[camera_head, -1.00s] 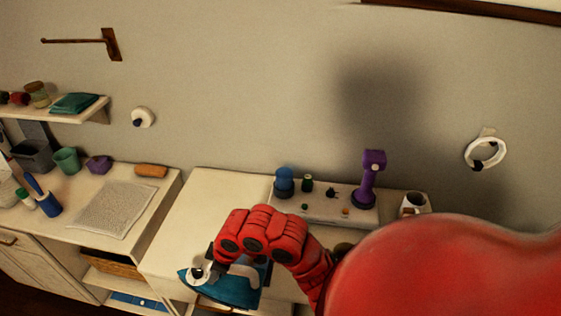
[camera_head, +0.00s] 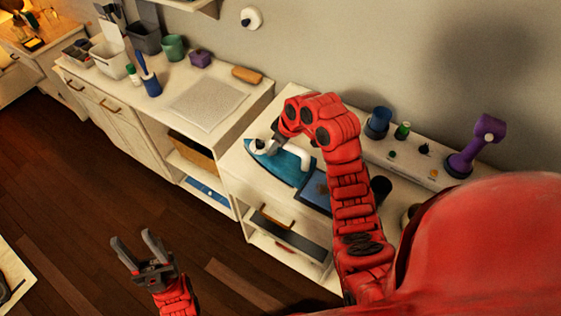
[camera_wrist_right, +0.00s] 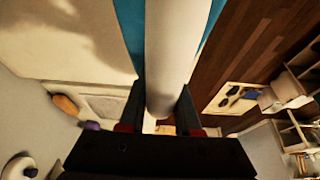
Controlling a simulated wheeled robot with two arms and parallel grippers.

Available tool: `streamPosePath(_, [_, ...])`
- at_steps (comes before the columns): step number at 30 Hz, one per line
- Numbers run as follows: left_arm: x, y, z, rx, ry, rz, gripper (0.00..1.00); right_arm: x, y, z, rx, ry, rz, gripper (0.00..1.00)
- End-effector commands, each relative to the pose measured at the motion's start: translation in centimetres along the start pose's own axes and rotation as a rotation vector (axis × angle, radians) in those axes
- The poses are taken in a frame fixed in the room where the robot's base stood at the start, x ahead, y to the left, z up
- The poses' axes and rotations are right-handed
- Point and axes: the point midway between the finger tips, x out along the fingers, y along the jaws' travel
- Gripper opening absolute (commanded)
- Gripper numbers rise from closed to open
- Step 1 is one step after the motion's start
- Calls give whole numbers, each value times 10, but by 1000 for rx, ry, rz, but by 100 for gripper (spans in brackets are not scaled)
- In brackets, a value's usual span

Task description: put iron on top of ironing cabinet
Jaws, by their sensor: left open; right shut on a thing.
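The iron (camera_head: 278,166) has a blue body and a white handle. It is over the front left part of the pale ironing cabinet's top (camera_head: 288,103) in the head view. I cannot tell whether its base touches the surface. My right gripper (camera_head: 277,138) is shut on the iron's handle. In the right wrist view the white handle (camera_wrist_right: 175,45) runs between the two dark fingers, with a strip of the blue body behind it. My left gripper (camera_head: 140,250) is open and empty, over the floor in front of the cabinets. My right arm hides part of the cabinet top.
A dark bottle (camera_head: 377,122), a green bottle (camera_head: 402,131) and a purple device (camera_head: 475,147) stand on a raised ledge behind the cabinet top. A counter at left holds a grey mat (camera_head: 208,103), a tan block (camera_head: 247,75) and containers. The wooden floor (camera_head: 90,190) is clear.

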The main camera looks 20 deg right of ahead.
Motion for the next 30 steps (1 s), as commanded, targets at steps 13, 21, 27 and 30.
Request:
streamPosePath(13, [-19, 1, 3, 0, 0, 0, 50, 16, 35, -31, -2, 4, 2, 0])
streamPosePath(21, [4, 0, -1, 0, 0, 0, 50, 41, 33, -19, 0, -3, -3, 0])
streamPosePath(27, [3, 0, 0, 0, 0, 0, 50, 48, 35, -18, -2, 5, 3, 0])
streamPosePath(30, [2, 0, 0, 0, 0, 0, 50, 49, 35, -18, -2, 5, 3, 0])
